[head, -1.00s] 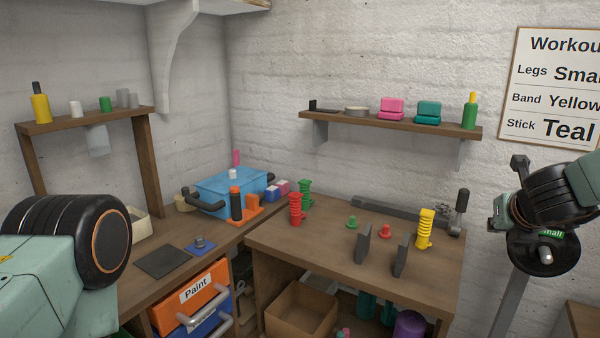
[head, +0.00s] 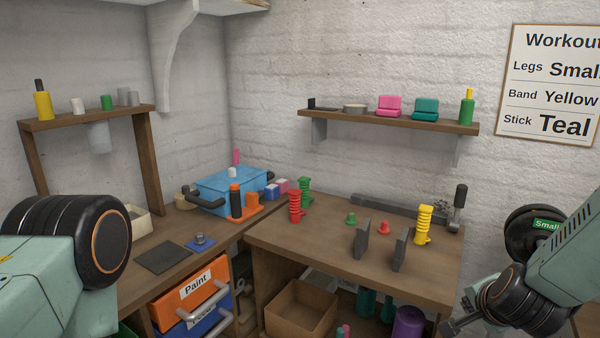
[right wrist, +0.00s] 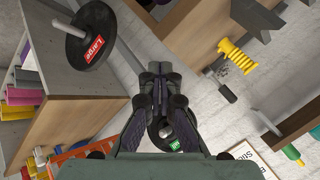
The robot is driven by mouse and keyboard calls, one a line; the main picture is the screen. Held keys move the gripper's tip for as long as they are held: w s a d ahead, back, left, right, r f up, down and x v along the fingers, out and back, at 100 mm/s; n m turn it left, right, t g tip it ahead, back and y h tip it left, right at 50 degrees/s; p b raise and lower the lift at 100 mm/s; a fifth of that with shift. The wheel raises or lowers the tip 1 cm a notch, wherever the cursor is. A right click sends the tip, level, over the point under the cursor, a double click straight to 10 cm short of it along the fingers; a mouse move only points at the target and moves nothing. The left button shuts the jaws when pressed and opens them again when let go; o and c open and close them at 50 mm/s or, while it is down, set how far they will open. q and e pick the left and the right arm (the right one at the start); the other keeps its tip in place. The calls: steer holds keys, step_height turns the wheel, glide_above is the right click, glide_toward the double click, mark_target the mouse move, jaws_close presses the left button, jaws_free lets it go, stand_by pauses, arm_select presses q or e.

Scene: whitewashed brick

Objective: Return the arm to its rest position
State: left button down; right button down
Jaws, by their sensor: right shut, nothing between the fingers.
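My right arm enters the head view at the lower right. Its gripper (head: 458,324) points left and low, in front of the workbench's right end. In the right wrist view the two dark fingers (right wrist: 160,88) are together with nothing between them. A black weight disc with a green "Small" label (head: 521,232) is behind my right arm. It also shows partly behind the fingers in the wrist view (right wrist: 176,132). My left gripper is out of the head view; only part of my left arm shows at the left edge.
The workbench (head: 310,250) holds a red spring-like piece (head: 294,206), a yellow one (head: 425,224) and dark upright plates (head: 362,240). A blue box (head: 228,190) stands at the corner. A "Large" disc (right wrist: 82,34) hangs by a cabinet (right wrist: 85,95). A wall shelf (head: 390,121) is above.

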steer(key=s+a+f+n+g+y+b, duration=0.1)
steer(key=s+a+f+n, duration=0.2)
steer(key=s+f+n, duration=0.3)
steer(key=s+a+f+n+g+b, duration=0.1)
steer(key=s+a+f+n+g, duration=0.2)
steer(key=f, duration=0.5)
steer(key=s+a+f+n+g+b, duration=0.1)
steer(key=s+f, duration=0.3)
steer(key=s, duration=0.4)
steer(key=s+a+f+n+g+y+b, duration=0.1)
steer(key=s+f+n+g, duration=0.1)
steer(key=s+f, duration=0.3)
steer(key=s+a+f+n+g+b, duration=0.1)
steer(key=s+f, duration=0.3)
steer(key=s, duration=0.8)
steer(key=shift+a+f+n+g, duration=0.3)
steer(key=shift+a+f+n, duration=0.15)
steer(key=shift+n, duration=0.15)
steer(key=shift+w, duration=0.1)
